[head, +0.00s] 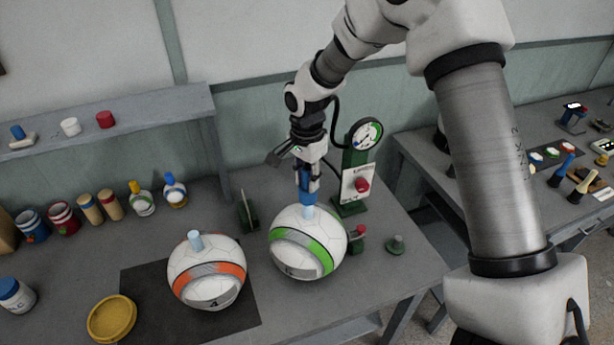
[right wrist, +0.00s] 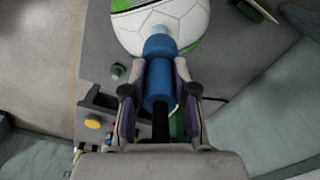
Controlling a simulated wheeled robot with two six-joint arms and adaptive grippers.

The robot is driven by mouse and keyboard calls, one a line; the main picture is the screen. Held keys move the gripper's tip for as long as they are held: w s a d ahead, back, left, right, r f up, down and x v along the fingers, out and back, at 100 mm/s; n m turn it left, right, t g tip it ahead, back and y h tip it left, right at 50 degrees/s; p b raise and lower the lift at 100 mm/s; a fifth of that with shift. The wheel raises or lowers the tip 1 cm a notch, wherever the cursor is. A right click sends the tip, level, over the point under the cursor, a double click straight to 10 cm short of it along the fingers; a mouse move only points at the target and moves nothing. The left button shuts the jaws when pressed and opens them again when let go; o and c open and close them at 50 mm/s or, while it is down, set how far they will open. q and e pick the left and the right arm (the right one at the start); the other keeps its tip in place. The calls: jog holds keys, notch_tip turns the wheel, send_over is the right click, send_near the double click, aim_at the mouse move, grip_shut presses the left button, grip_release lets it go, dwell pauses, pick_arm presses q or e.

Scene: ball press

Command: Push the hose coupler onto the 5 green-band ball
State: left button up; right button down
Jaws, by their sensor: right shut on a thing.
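The green-band ball (head: 312,228) is white with a green stripe and stands at the middle of the table; part of it shows in the right wrist view (right wrist: 190,15). A light-blue stem (head: 308,212) rises from its top. My right gripper (head: 307,178) is shut on the blue hose coupler (head: 306,198), held upright above the ball. In the right wrist view the coupler (right wrist: 158,82) lies between both fingers, its end in line with the stem. The two seem to meet; I cannot tell how deep the stem sits inside. My left gripper is not in view.
An orange-band ball (head: 207,262) with its own light-blue stem stands left on a dark mat (head: 135,277). A green gauge stand (head: 354,165) with a red knob is close behind the green-band ball. A yellow dish (head: 112,319) lies at the front left. Bottles and jars line the back left.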

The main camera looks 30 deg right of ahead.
aim_at(307, 191)
dwell(0.5)
jog(key=shift+f+b, duration=0.95)
jog(key=shift+f, duration=1.2)
jog(key=c, duration=0.8)
grip_release()
jog(key=shift+c, duration=0.2)
notch_tip(307, 191, up, 12)
jog(key=shift+r, duration=0.1)
